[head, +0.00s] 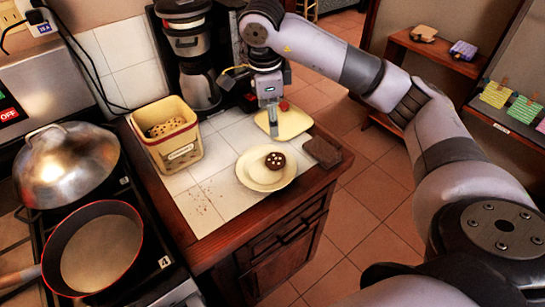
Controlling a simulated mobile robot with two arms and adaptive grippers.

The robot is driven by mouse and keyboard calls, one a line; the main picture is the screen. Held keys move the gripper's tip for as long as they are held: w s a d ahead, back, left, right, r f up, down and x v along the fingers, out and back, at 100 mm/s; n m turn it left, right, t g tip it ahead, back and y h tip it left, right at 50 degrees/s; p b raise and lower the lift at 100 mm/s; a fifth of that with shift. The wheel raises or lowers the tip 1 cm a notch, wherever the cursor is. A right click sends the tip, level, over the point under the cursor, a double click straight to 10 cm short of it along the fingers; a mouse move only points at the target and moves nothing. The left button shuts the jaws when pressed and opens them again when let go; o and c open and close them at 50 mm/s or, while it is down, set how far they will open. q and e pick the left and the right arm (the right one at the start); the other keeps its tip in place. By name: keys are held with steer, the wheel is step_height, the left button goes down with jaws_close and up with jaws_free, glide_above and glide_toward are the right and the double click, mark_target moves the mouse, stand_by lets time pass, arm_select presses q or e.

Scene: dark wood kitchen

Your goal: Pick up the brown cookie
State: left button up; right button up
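The brown cookie (275,161), dark with pale spots, lies on a round cream plate (262,183) on the tiled counter. My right gripper (272,118) points down above a square yellow plate (291,123), behind the cookie and apart from it. Its fingers look close together, but I cannot tell whether they are open or shut. A small red thing (284,105) is beside the fingers on the yellow plate. My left gripper is not in view.
A yellow bin (168,150) stands left of the plate, and a coffee maker (198,87) stands behind it. A dark brown block (322,152) lies at the counter's right edge. A pan (92,250) and a domed lid (66,165) are on the stove at left.

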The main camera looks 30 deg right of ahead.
steer(key=p, duration=0.2)
glide_above(276, 159)
step_height(276, 159, down, 11)
steer(key=shift+s+a+f, duration=0.1)
steer(key=shift+s+f, duration=0.05)
steer(key=shift+f, duration=0.05)
steer(key=shift+a+f+p, duration=0.1)
steer(key=shift+f+p, duration=0.4)
steer(key=shift+f, duration=0.1)
step_height(276, 159, down, 4)
steer(key=shift+r+p, duration=0.2)
steer(key=shift+p, duration=0.5)
steer(key=shift+f, duration=0.4)
steer(key=c, duration=0.9)
